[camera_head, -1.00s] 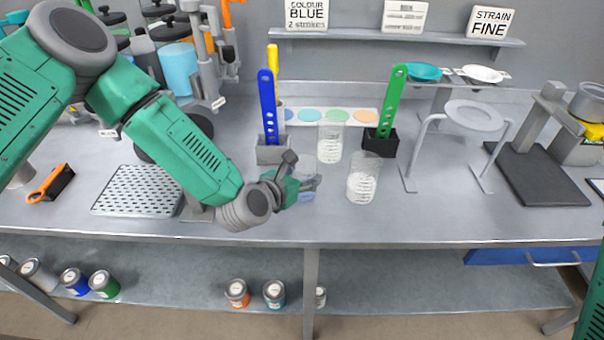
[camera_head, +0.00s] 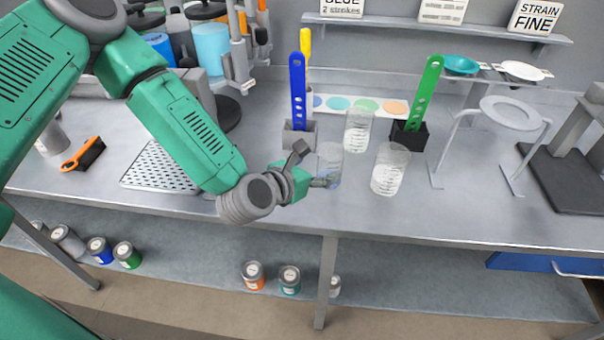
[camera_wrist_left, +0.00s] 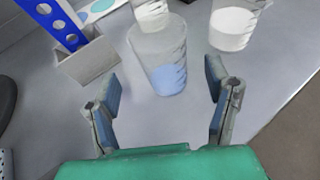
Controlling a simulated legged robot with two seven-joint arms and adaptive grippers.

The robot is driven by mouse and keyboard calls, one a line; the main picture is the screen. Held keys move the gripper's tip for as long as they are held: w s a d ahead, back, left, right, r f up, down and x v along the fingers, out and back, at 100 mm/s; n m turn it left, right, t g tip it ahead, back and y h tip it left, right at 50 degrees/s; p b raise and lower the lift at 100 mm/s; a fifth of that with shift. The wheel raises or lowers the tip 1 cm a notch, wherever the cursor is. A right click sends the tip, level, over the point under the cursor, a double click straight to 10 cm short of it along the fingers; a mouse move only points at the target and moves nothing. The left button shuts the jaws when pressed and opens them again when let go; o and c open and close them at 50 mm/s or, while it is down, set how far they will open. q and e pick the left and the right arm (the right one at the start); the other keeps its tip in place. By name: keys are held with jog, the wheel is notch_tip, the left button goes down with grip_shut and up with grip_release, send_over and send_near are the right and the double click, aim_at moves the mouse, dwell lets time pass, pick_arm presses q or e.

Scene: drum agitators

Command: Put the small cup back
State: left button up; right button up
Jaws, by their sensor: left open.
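Several clear cups with markings stand on the grey bench. The nearest to my left gripper (camera_head: 316,167) is a cup with pale blue contents (camera_head: 331,164), upright; it also shows in the left wrist view (camera_wrist_left: 162,68) just ahead of the fingers. My left gripper is open, its fingers apart on either side of the line to that cup, with no contact visible. A cup with white contents (camera_head: 388,170) stands to the right. Another cup (camera_head: 357,130) stands behind. I cannot tell which of them is the small cup. My right gripper is out of view.
A blue perforated paddle (camera_head: 298,90) in a grey holder and a green one (camera_head: 425,93) in a black holder stand behind the cups. A ring stand (camera_head: 513,112) is at right. A perforated tray (camera_head: 158,168) lies left. Bench front is clear.

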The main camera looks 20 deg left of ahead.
pick_arm(q)
jog(key=v, duration=0.7)
jog(key=shift+b, duration=0.3)
jog(key=s+f+m+g, duration=0.1)
jog(key=f+m, duration=0.1)
jog(key=s+d+f+m+g, duration=0.1)
jog(key=s+f+m, duration=0.1)
jog(key=m, duration=0.1)
jog(key=s+d+f+m+g+h, duration=0.1)
jog(key=s+f+m, duration=0.1)
jog(key=f, duration=0.1)
jog(key=shift+s+m, duration=0.2)
jog(key=shift+m, duration=0.1)
jog(key=s+a+f+m+g+y, duration=0.1)
jog(key=s+a+f+m+g, duration=0.15)
jog(key=s+f+m, duration=0.4)
jog(key=s+a+f+m+g+y, duration=0.1)
jog(key=s+f+m+g, duration=0.3)
jog(key=s+m, duration=0.45)
jog(key=s+a+f+m+g+y, duration=0.2)
jog(key=s+a+m, duration=0.3)
jog(key=m, duration=0.6)
jog(key=shift+a+f+g, duration=0.15)
jog(key=shift+a+g, duration=0.4)
jog(key=shift+a, duration=0.5)
jog(key=shift+s, duration=0.1)
notch_tip(320, 180, down, 11)
jog(key=b, duration=1)
jog(key=shift+r+b, duration=0.25)
jog(key=shift+b, duration=0.05)
